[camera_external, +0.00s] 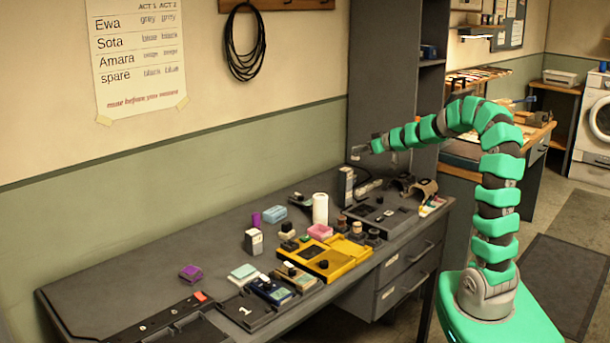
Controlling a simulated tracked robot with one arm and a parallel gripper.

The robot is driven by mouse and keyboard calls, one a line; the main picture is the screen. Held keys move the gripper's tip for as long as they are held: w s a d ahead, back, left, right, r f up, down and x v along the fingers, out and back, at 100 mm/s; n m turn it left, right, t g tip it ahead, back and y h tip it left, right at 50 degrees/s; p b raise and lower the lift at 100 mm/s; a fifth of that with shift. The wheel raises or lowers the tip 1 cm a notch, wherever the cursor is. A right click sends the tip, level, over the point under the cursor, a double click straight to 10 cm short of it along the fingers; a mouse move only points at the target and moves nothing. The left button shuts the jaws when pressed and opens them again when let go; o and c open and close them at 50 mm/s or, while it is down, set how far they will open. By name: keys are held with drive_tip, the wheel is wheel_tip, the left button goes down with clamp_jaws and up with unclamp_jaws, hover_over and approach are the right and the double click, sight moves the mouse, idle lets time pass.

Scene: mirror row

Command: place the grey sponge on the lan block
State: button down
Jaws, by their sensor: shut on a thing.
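My gripper (362,150) is at the end of the green arm, raised above the back right of the desk. It is shut on a small grey thing (356,154), which looks like the grey sponge; its outline is small and partly merged with the fingers. No other grey sponge shows on the desk. I cannot read any label as "lan", so I cannot tell which block is the lan block. An upright grey-white block (346,186) stands below the gripper. Another pale block (253,242) with a dark mark stands farther left.
The desk (130,260) holds a blue sponge (274,214), a pink sponge (320,231), a purple sponge (190,272), a pale green sponge (243,273), a white cylinder (320,208) and a yellow device (330,260). A dark cabinet (385,70) rises behind the gripper. The desk's left is mostly clear.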

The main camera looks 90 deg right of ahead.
drive_tip(key=shift+s+f+m+g+h+b, duration=0.5)
drive_tip(key=shift+s+f+m+h, duration=0.2)
drive_tip(key=shift+s+f, duration=2.85)
drive_tip(key=w+d+f+b, duration=0.1)
drive_tip(key=w+d+f, duration=0.1)
drive_tip(key=d, duration=0.3)
drive_tip(key=w+d+f+b, duration=0.1)
drive_tip(key=w+d+f, duration=0.1)
drive_tip(key=w+d, duration=0.1)
drive_tip(key=w+d+f+b, duration=0.2)
drive_tip(key=d, duration=0.4)
drive_tip(key=shift+w+d, duration=0.25)
drive_tip(key=shift+d, duration=0.1)
drive_tip(key=shift+f, duration=0.1)
drive_tip(key=c, duration=1.3)
unclamp_jaws()
drive_tip(key=shift+c, duration=0.2)
